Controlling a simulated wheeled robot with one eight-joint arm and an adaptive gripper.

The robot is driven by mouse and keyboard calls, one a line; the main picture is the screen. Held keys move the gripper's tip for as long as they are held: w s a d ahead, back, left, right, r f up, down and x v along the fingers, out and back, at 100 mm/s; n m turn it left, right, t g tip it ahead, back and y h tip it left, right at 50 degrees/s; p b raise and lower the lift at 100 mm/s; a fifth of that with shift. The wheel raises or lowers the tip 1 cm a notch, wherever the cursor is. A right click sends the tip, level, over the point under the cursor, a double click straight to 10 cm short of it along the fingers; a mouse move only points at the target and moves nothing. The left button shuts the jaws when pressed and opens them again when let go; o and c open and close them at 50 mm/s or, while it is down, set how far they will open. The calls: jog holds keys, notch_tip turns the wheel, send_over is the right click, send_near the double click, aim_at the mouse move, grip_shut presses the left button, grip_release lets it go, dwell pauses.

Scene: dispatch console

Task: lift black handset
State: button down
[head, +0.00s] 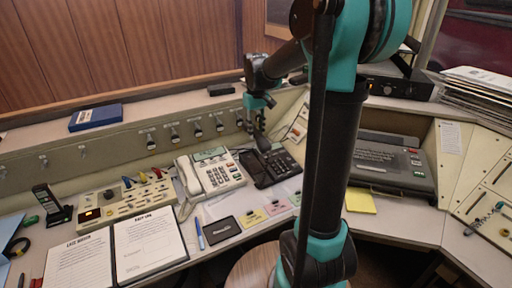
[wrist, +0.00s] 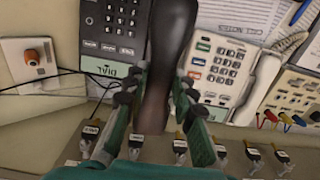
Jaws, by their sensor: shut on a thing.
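The black handset (wrist: 168,55) runs lengthwise through the middle of the wrist view, large and close to the camera. My gripper (wrist: 155,93) is shut on it, with one finger on each side near its lower end. It covers the right edge of the black desk phone (wrist: 113,32), whose keys show at left. In the head view my gripper (head: 259,104) is above the back of the black phone (head: 268,170), and the handset (head: 262,141) is a small dark shape below the fingers. I cannot tell whether its far end touches the phone.
A white phone (head: 212,175) stands just left of the black phone. A row of hooks or switches (head: 197,130) lines the panel behind. A grey keyboard-like machine (head: 391,163) stands at right.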

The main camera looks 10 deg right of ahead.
aim_at(256, 131)
notch_tip(256, 131, up, 11)
dwell(0.8)
